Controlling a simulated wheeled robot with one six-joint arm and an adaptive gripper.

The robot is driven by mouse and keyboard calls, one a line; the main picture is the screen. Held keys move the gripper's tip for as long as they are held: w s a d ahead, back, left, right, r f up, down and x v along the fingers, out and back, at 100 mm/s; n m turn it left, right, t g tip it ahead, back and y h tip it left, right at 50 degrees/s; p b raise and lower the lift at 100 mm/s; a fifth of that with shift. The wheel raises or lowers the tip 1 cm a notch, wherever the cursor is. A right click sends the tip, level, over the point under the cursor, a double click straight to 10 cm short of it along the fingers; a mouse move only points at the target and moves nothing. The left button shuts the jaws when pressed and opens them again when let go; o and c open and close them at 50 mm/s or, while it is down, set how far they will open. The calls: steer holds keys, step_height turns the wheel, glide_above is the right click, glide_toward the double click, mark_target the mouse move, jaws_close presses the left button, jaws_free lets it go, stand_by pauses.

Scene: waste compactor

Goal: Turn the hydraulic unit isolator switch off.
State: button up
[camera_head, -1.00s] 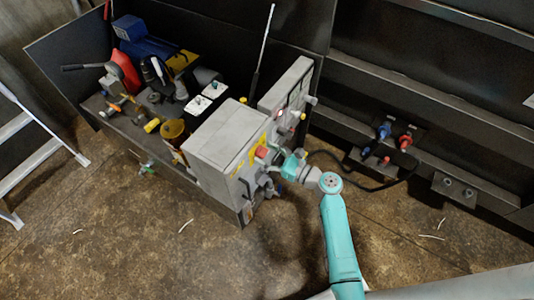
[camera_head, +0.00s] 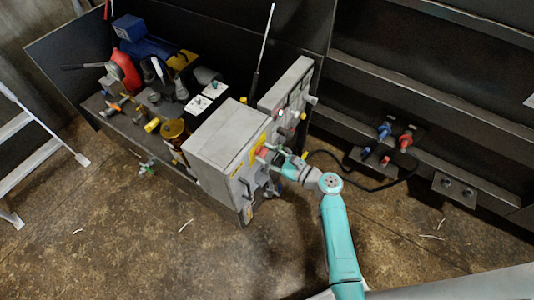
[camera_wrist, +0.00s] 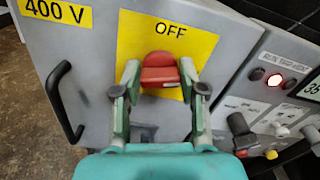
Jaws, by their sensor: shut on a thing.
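The isolator switch is a red handle (camera_wrist: 160,75) on a yellow plate (camera_wrist: 205,45) on the front of a grey cabinet (camera_head: 222,140). The word OFF is printed above the handle in the wrist view. My gripper (camera_wrist: 160,82) has one finger on each side of the red handle and is shut on it. In the head view my gripper (camera_head: 274,158) reaches the cabinet front from the right. The handle (camera_head: 262,153) is partly hidden there by the fingers. Its exact pointing direction is hard to tell.
A black pull handle (camera_wrist: 62,100) and a 400 V label (camera_wrist: 58,12) are left of the switch. A cable lies on the floor behind my arm.

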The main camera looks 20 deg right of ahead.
steer(key=n, duration=0.7)
steer(key=shift+a, duration=0.1)
steer(key=shift+s+f+n, duration=0.1)
steer(key=shift+f+n, duration=0.05)
steer(key=shift+n, duration=1.75)
steer(key=shift+f+n, duration=0.1)
steer(key=shift+n, duration=1.8)
steer(key=o, duration=1.1)
steer(key=shift+o, duration=0.2)
steer(key=v, duration=1.2)
